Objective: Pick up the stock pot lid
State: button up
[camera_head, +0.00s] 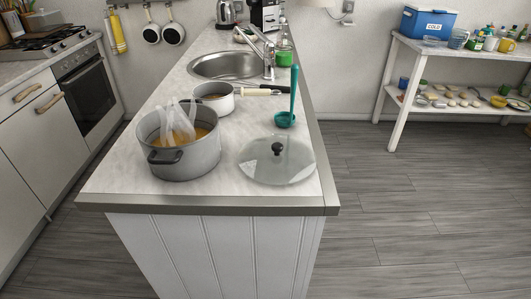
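The stock pot lid (260,167) is a round, see-through glass disc with a dark knob (278,149) at its middle. It lies flat, knob up, at the near right end of the counter, close to the right edge. The large grey stock pot (190,158) stands open just left of it, with orange-brown contents and a whitish translucent thing sticking up inside. My gripper is not in view.
A teal ladle (293,95) stands behind the lid. A small saucepan (213,99) is behind the pot, before the sink (226,66). The counter (210,193) has a bare strip in front. Grey floor (400,200) is free on the right, before a white shelf table (398,112).

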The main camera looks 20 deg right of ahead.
aim_at(274, 158)
jog(key=l+u, duration=0.1)
jog(key=l, duration=0.35)
jog(key=k+l+u, duration=0.1)
jog(key=l, duration=0.35)
jog(key=k+l+u, duration=0.1)
jog(key=l, duration=0.35)
jog(key=k+l+u, duration=0.15)
jog(key=l, duration=0.25)
jog(key=k+l+u, duration=0.1)
jog(key=l, duration=0.3)
jog(key=i+l, duration=0.1)
jog(key=i, duration=0.65)
